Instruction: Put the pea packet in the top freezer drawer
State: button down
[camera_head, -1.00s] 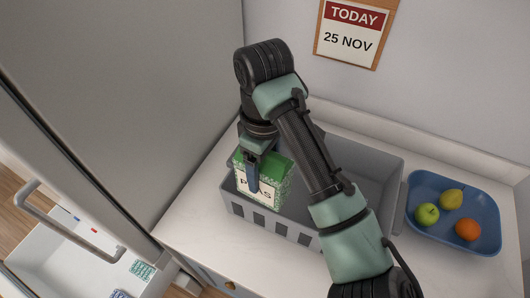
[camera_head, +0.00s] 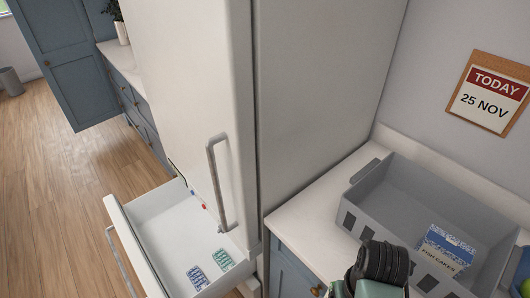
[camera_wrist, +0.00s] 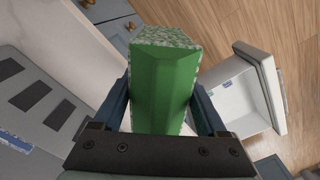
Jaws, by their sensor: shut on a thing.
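The pea packet (camera_wrist: 165,85) is a green box with speckled white-and-green sides. My gripper (camera_wrist: 162,104) is shut on it, one finger on each side, in the wrist view. In the head view the packet and gripper jaws are out of frame; only part of my arm shows at the bottom. The white freezer drawer (camera_head: 160,222) is pulled out at the base of the tall white fridge-freezer. A blue and a green patterned flat item lie inside it. The open drawer (camera_wrist: 276,90) also shows to the right of the packet in the wrist view, apart from it.
A grey crate (camera_head: 368,170) on the counter holds a blue-and-white fish cakes box (camera_head: 447,247). The upright door handle (camera_head: 214,180) stands above the open drawer's right part. Wooden floor (camera_head: 70,200) left of the drawer is clear.

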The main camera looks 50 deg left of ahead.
jog(key=s+d+f+m, duration=0.3)
jog(key=s+f+m, duration=0.1)
jog(key=f, duration=0.4)
jog(key=s+d+f+m, duration=0.4)
jog(key=f+m, duration=0.1)
jog(key=f, duration=0.4)
